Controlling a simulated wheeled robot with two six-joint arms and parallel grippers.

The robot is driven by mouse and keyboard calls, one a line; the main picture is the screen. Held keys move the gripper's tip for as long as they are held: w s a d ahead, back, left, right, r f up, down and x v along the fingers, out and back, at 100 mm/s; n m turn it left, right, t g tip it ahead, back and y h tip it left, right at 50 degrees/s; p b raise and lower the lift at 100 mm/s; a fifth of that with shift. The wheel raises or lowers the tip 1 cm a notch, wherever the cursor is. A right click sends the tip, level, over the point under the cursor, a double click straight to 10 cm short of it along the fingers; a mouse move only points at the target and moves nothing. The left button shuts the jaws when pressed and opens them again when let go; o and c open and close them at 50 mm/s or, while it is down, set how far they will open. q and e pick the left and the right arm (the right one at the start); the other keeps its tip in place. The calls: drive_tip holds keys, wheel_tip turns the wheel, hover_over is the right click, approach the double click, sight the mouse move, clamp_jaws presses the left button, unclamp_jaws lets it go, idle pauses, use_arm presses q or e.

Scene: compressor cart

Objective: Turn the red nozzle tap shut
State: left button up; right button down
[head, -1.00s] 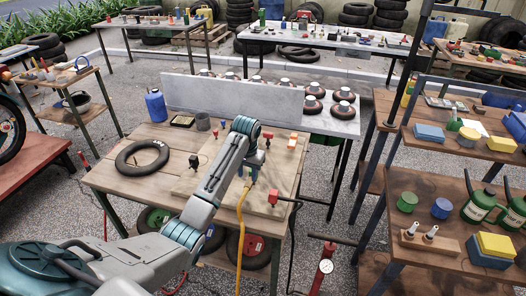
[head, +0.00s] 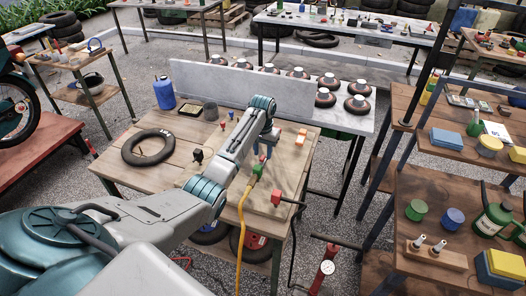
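A small red block-shaped fitting (head: 276,198) sits at the front right of the wooden board on the workbench, with a black hose running off it to the right. I cannot tell for certain that it is the red nozzle tap. A yellow hose (head: 241,215) rises to a green-and-yellow fitting (head: 257,171) just left of it. My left gripper (head: 260,158) points down from the wrist just above this fitting, behind and left of the red block, apart from the red block. Its fingers are too small and hidden to show their opening. My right gripper is out of view.
A shelf with tins stands to the right.

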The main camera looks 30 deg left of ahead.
use_arm(q)
drive_tip(key=shift+s+f, duration=0.15)
drive_tip(key=shift+f, duration=0.5)
drive_tip(key=shift+c, duration=0.8)
clamp_jaws()
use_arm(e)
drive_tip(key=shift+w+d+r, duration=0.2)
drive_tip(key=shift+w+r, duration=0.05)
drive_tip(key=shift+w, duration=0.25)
